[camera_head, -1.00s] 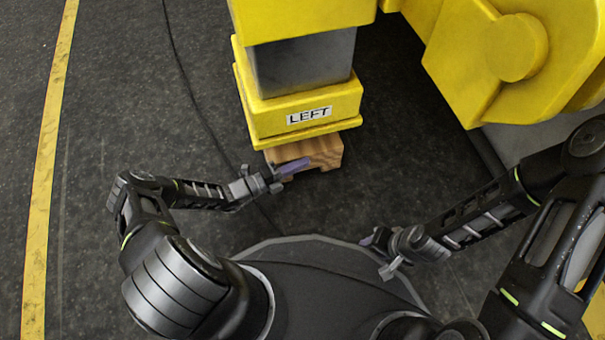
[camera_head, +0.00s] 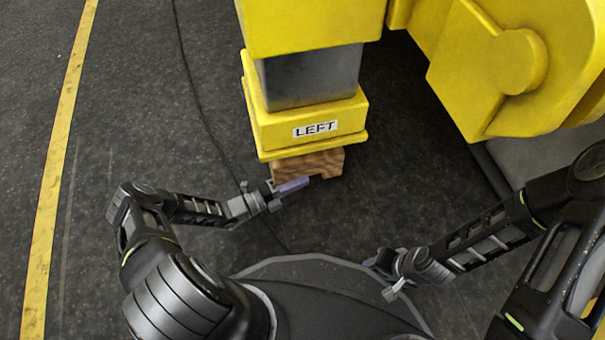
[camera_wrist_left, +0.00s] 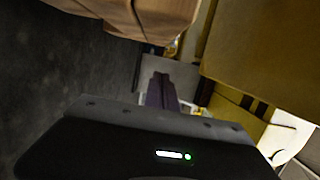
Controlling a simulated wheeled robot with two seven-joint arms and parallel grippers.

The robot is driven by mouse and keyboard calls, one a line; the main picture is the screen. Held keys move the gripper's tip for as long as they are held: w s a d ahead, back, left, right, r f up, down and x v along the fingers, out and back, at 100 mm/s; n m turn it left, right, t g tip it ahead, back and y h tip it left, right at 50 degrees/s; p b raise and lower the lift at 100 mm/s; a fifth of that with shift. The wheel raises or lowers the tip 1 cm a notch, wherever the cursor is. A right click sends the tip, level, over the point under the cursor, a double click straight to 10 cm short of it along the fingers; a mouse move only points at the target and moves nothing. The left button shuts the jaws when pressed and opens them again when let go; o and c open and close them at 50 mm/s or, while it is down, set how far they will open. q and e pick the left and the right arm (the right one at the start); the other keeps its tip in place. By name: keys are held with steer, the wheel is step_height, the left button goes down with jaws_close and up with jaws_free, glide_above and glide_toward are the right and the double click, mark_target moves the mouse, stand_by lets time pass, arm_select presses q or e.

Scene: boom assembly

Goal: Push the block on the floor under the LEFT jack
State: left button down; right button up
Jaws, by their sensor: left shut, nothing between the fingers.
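The wooden block (camera_head: 312,165) lies on the floor beneath the yellow foot of the LEFT jack (camera_head: 290,137), with its front part showing below the foot's front edge. In the left wrist view the block (camera_wrist_left: 130,12) fills the top left. My left gripper (camera_head: 296,185) is shut and empty, its purple fingertips low in front of the block; I cannot tell whether they touch it. The fingers also show in the left wrist view (camera_wrist_left: 162,92). My right gripper (camera_head: 380,268) is near the front edge of my base, away from the block; its jaws are too small to read.
A large yellow machine part (camera_head: 510,70) stands to the right of the jack. A thin dark cable (camera_head: 190,90) and a yellow floor line (camera_head: 55,170) run across the dark floor on the left. The floor between them is clear.

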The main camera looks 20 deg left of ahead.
arm_select(q)
steer(key=p+v, duration=0.1)
steer(key=v, duration=0.7)
steer(key=shift+a, duration=0.15)
